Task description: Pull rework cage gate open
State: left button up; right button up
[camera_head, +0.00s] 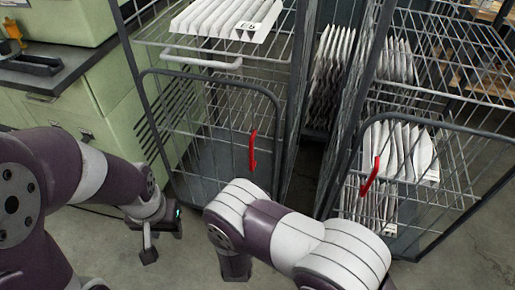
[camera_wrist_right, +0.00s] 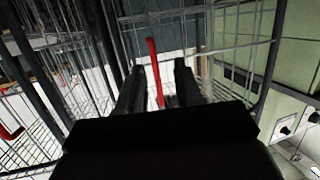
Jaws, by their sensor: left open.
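Two wire cages with dark frames stand side by side in the head view. The left cage's gate (camera_head: 215,125) carries a red handle (camera_head: 252,150), and the right cage's gate (camera_head: 440,170) carries another red handle (camera_head: 370,177). Both gates look shut. My right gripper (camera_wrist_right: 158,80) has its fingers apart, with the left cage's red handle (camera_wrist_right: 153,65) showing between them; I cannot tell if they touch it. In the head view, my right arm hides its fingertips. My left gripper (camera_head: 150,250) is open and empty, low beside the green cabinet.
White pleated filters (camera_head: 225,18) lie on the left cage's top shelf, and more filters (camera_head: 400,150) stand in the right cage. A green cabinet (camera_head: 100,90) with a dark top is at the left. Grey floor (camera_head: 480,255) is clear at the lower right.

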aim_at(251, 156)
notch_tip(251, 156, up, 6)
jog(key=w+d+m+t+h, duration=0.1)
jog(key=d+t, duration=0.1)
jog(key=t, duration=0.1)
jog(key=shift+g, duration=0.3)
jog(key=w, duration=0.4)
jog(key=w+b, duration=0.1)
jog(key=w, duration=0.6)
jog(key=shift+w+d+f+b, duration=0.3)
jog(key=shift+w, duration=0.1)
pick_arm(q)
jog(key=shift+s+d+f, duration=0.35)
jog(key=shift+s+d, duration=0.05)
pick_arm(e)
grip_shut()
